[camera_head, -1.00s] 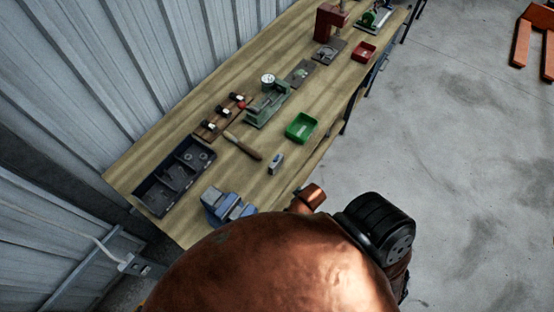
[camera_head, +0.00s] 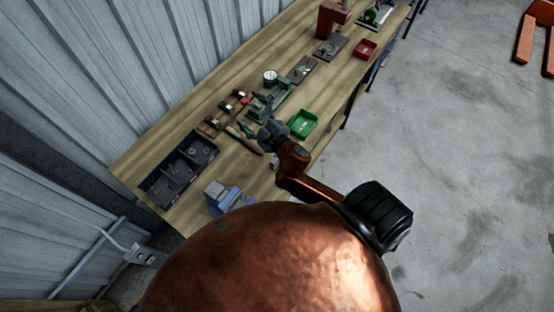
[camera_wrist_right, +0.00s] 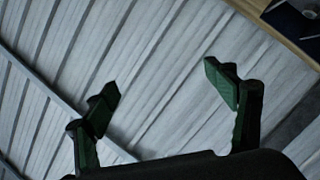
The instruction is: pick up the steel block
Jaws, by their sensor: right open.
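The steel block (camera_head: 274,163) is a small grey piece on the wooden bench. In the head view my right arm partly covers it, and only a bit of its left side shows. My right gripper (camera_head: 248,135) is above the bench, up and left of the block in the picture, near the wooden-handled tool and the green fixture. In the right wrist view the gripper (camera_wrist_right: 163,84) is open and empty, its green-padded fingers wide apart against the corrugated wall. The block is not in the wrist view. My left gripper is not in view.
The bench (camera_head: 225,170) also holds a dark compartment tray (camera_head: 180,170), a blue vise (camera_head: 222,196), a green fixture with a dial (camera_head: 270,97), a green bin (camera_head: 303,123) and a red bin (camera_head: 365,48). A corrugated wall (camera_head: 90,70) runs behind the bench.

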